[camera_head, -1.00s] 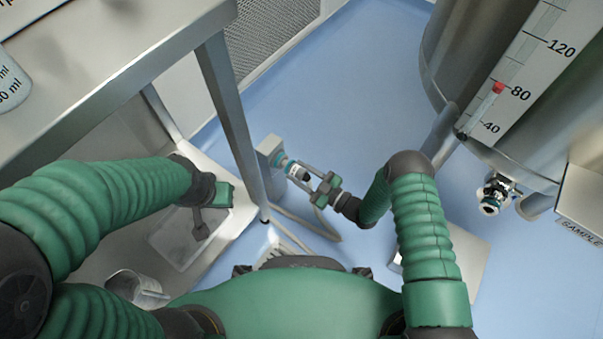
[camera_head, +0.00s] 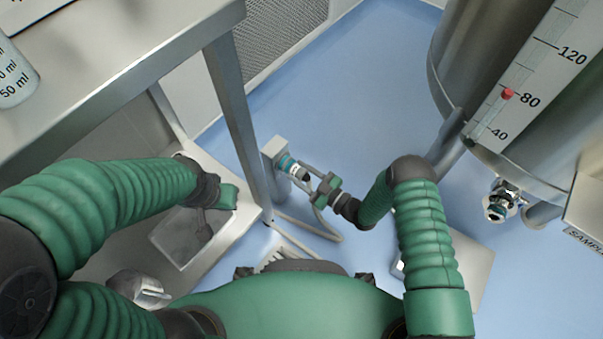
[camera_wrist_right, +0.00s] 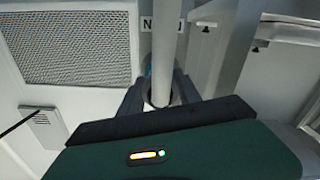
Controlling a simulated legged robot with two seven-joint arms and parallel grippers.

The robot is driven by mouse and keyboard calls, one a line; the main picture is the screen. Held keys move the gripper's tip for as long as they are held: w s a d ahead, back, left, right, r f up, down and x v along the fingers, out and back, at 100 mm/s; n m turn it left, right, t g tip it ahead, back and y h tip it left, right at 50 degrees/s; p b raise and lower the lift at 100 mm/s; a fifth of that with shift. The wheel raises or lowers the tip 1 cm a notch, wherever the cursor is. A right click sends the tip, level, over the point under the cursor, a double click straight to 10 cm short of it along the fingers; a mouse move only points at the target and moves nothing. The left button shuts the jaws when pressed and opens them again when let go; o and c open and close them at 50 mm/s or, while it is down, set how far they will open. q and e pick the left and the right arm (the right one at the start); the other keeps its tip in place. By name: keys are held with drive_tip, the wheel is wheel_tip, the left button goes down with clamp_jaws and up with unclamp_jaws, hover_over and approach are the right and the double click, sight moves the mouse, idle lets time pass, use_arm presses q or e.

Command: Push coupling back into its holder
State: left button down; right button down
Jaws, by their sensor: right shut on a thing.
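The coupling (camera_head: 293,169), white with a teal ring, is at the grey holder (camera_head: 274,147) beside the table leg. Its teal end meets the holder's face; I cannot tell how deep it sits. My right gripper (camera_head: 308,181) is shut on the coupling from the lower right. In the right wrist view the gripper (camera_wrist_right: 160,92) has its fingers on either side of the coupling, mostly hidden behind a grey post. My left gripper (camera_head: 226,197) hangs over the low shelf at the left, and its jaws are too small to read.
A metal table leg (camera_head: 236,110) stands just left of the holder. A hose (camera_head: 312,228) loops on the floor below. A steel tank (camera_head: 470,90) with a valve (camera_head: 501,203) stands at the right. Blue floor (camera_head: 360,100) is clear between them.

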drive_tip(key=shift+w+a, duration=0.15)
drive_tip(key=c, duration=0.8)
unclamp_jaws()
drive_tip(key=shift+o, duration=0.2)
drive_tip(key=p+v, duration=0.6)
drive_tip(key=v, duration=1.1)
